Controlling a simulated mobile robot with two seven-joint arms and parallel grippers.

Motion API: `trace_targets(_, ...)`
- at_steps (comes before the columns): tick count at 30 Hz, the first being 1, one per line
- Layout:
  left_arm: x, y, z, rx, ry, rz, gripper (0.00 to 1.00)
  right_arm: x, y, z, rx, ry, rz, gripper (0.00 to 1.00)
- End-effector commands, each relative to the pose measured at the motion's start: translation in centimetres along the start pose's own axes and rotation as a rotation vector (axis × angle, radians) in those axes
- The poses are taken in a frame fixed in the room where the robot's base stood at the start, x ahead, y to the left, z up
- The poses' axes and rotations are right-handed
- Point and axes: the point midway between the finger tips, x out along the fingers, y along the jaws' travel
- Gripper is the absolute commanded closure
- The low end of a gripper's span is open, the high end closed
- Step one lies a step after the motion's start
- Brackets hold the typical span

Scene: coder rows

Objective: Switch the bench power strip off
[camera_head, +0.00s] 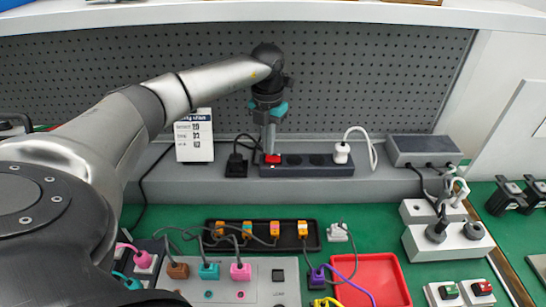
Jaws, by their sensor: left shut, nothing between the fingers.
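The dark power strip (315,170) lies on the raised grey ledge at the back of the bench. Its red switch (272,159) is at the strip's left end, and I cannot tell its on or off position. A white plug (341,153) sits in the strip's right end, with a white cord. My left gripper (270,149) points straight down, shut and empty, with its tips right at the red switch. I cannot tell whether they touch it. My right gripper is not in view.
A black plug block (236,165) stands just left of the strip, and a printed white card (194,138) is further left. A grey box (424,151) stands at right.

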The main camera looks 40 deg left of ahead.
Motion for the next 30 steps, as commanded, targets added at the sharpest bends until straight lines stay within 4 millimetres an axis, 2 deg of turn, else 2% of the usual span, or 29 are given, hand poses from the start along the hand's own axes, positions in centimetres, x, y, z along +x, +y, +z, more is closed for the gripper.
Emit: trace_targets(30, 0.90, -0.01, 0.00, 0.000, 0.000, 0.000, 1.00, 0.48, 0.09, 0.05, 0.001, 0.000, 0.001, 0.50)
